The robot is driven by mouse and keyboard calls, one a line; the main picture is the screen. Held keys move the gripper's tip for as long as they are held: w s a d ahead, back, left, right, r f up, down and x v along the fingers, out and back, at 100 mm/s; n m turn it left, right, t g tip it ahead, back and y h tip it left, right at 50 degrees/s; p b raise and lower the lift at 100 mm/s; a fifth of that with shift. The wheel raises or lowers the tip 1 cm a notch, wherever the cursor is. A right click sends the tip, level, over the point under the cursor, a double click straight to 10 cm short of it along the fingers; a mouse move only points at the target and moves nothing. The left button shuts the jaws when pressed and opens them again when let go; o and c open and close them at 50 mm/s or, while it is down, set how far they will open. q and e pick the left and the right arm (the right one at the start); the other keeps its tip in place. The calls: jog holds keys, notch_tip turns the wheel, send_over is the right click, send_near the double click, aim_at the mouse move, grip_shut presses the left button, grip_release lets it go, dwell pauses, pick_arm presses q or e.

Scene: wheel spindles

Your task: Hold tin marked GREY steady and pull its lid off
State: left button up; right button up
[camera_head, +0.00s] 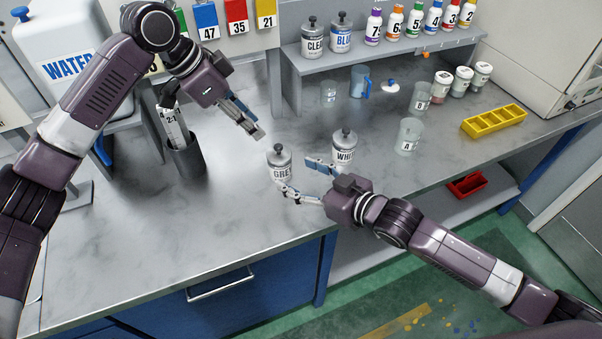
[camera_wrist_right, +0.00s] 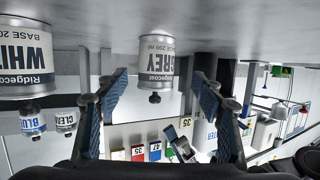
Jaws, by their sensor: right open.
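The tin marked GREY (camera_head: 281,173) stands upright on the counter with its dark-knobbed lid (camera_head: 279,154) on. It also shows upside down in the right wrist view (camera_wrist_right: 142,62). My right gripper (camera_head: 301,178) is open, its blue-padded fingers pointing at the tin from the right and front. In the right wrist view the tin is ahead between the fingertips (camera_wrist_right: 160,78), nearer the left finger; I cannot tell whether either touches it. My left gripper (camera_head: 260,128) hangs above and left of the tin, apart from the lid; its finger gap is unclear.
A tin marked WHITE (camera_head: 345,155) stands close behind my right gripper. A dark holder (camera_head: 186,160) is at the left. A shelf (camera_head: 375,55) with tins and numbered bottles is behind. Cups and a yellow tray (camera_head: 494,121) are at the right. The front-left counter is clear.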

aim_at(288, 168)
jog(key=shift+w, duration=0.45)
jog(key=x, duration=0.7)
jog(key=shift+w+f, duration=0.15)
jog(key=shift+f, duration=0.05)
jog(key=shift+c, duration=0.6)
jog(key=c, duration=1.3)
